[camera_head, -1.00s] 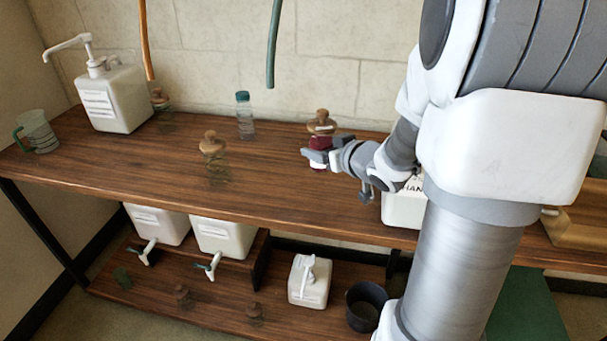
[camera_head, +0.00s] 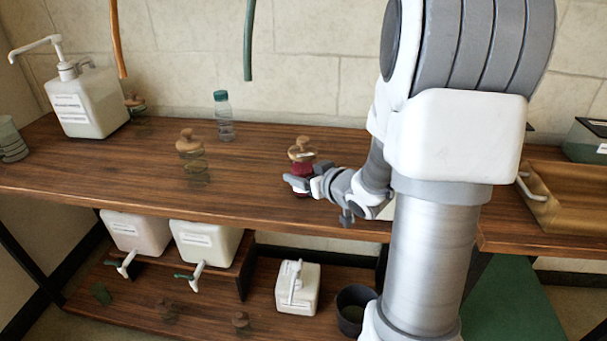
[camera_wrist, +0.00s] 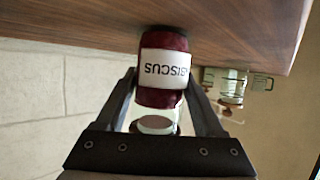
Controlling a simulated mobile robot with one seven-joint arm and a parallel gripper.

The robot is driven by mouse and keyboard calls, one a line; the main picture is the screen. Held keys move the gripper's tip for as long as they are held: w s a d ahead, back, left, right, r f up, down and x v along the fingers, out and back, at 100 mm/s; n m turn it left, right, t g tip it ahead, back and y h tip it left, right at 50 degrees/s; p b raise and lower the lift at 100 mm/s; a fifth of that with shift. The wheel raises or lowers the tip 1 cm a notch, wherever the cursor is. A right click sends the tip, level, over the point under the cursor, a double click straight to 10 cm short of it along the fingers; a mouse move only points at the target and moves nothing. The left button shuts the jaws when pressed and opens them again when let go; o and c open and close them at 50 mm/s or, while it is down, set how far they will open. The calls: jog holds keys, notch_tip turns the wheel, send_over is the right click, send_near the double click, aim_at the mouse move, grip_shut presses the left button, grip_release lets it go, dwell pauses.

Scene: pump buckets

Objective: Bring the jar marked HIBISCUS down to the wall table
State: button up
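The jar of dark red contents marked HIBISCUS (camera_wrist: 164,70) is between the fingers of my gripper (camera_wrist: 166,98); its label reads upside down and is partly cut off. In the head view the jar (camera_head: 303,169) is upright with a round wooden lid, and my gripper (camera_head: 302,186) is shut around its lower part. The jar is over the long wooden table (camera_head: 250,205) along the stone wall. In the wrist view its base is at or close to the wood; I cannot tell if it touches.
A lidded glass jar (camera_head: 191,155) and a teal-capped bottle (camera_head: 223,115) stand left of my gripper. A white pump bucket (camera_head: 88,100) is at the far left. A wooden tray (camera_head: 570,205) is at right. Table wood in front of the glass jar is clear.

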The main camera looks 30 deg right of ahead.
jog(key=o, duration=0.4)
jog(key=shift+r, duration=0.2)
jog(key=shift+s+r+p, duration=0.2)
jog(key=shift+s+p, duration=0.1)
jog(key=shift+p, duration=0.05)
jog(key=v, duration=0.7)
jog(key=shift+s+d+b, duration=0.1)
jog(key=shift+s+b, duration=0.2)
jog(key=shift+s, duration=0.1)
jog(key=shift+b+v, duration=1.5)
jog(key=shift+v, duration=0.3)
jog(key=shift+w+r, duration=0.1)
jog(key=shift+w, duration=0.05)
